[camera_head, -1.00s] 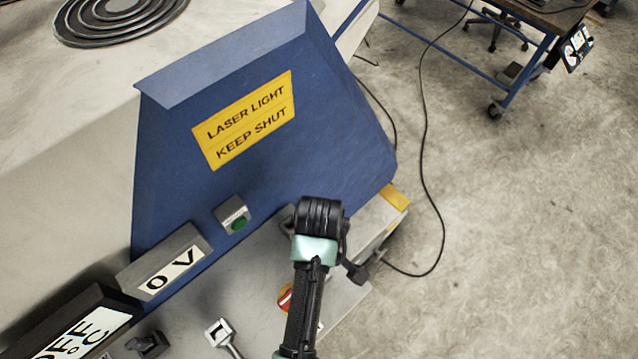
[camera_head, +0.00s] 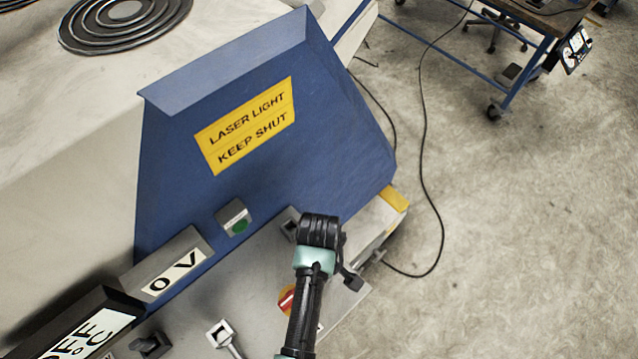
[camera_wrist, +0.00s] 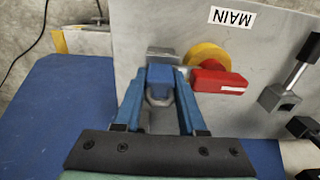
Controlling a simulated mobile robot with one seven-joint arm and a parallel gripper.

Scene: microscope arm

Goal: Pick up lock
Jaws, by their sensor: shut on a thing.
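In the wrist view, my gripper (camera_wrist: 159,90) has its two blue fingers closed around a small blue and grey piece (camera_wrist: 160,76), which I take to be the lock. A grey block (camera_wrist: 163,54) sits just beyond the fingertips. I cannot tell whether the piece still touches the block or the panel. In the head view my own arm hides the lock and most of the gripper.
A red switch handle (camera_wrist: 218,79) on a yellow disc (camera_wrist: 206,57) is close right of the fingers, under a MAIN label (camera_wrist: 232,17). A lever (camera_wrist: 290,80) stands farther right. A blue cover (camera_head: 265,160) with a yellow sign rises behind my arm.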

